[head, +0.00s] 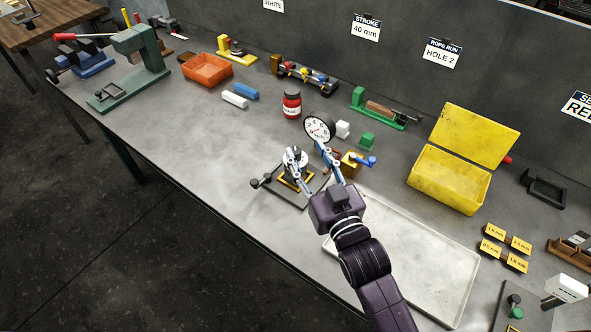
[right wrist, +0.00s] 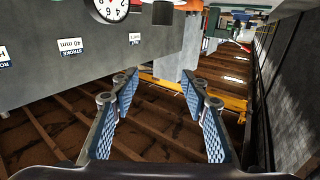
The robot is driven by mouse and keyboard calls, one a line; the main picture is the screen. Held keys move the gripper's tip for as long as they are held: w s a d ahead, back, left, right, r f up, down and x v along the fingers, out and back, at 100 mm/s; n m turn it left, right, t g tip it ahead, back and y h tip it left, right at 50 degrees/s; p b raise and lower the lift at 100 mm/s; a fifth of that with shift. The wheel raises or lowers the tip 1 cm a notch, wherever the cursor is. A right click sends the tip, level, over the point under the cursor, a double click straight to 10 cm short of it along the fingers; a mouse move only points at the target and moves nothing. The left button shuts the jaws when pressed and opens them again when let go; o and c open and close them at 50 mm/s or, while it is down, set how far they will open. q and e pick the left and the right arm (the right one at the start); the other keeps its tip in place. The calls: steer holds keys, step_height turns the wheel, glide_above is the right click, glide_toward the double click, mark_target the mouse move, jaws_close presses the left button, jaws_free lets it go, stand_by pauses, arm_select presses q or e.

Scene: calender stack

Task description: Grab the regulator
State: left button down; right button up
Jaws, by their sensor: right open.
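A round white-faced gauge (head: 319,127) stands on the bench at its middle, just beyond my right gripper. Close to its right is a brass-coloured block with a blue handle (head: 356,161); these look like the regulator, but my gripper hides how they join. My right gripper (head: 307,156) is open, its blue-padded fingers apart with nothing seen between them. In the right wrist view the gripper (right wrist: 160,92) is open too, and the gauge dial (right wrist: 111,8) is cut off at the top edge, outside the fingers. My left gripper is not in view.
A dark fixture with a yellow-edged base (head: 284,190) sits under my right gripper. A pale tray (head: 425,255) lies to the right, below a yellow open box (head: 450,178). A red jar (head: 291,106) and white and green blocks (head: 367,140) stand near the gauge. Bench left of the fixture is clear.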

mark_target(297, 158)
steer(key=f+b, duration=0.2)
steer(key=w+f+b, duration=0.1)
steer(key=f+b, duration=0.1)
steer(key=f, duration=0.1)
steer(key=w+f+b, duration=0.1)
steer(key=f+b, duration=0.1)
steer(key=shift+a+f, duration=0.25)
steer(key=shift+a, duration=0.1)
steer(key=x, duration=0.6)
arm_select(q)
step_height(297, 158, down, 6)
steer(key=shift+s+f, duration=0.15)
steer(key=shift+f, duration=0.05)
arm_select(e)
steer(key=shift+s, duration=0.1)
steer(key=shift+f, duration=0.1)
jaws_close()
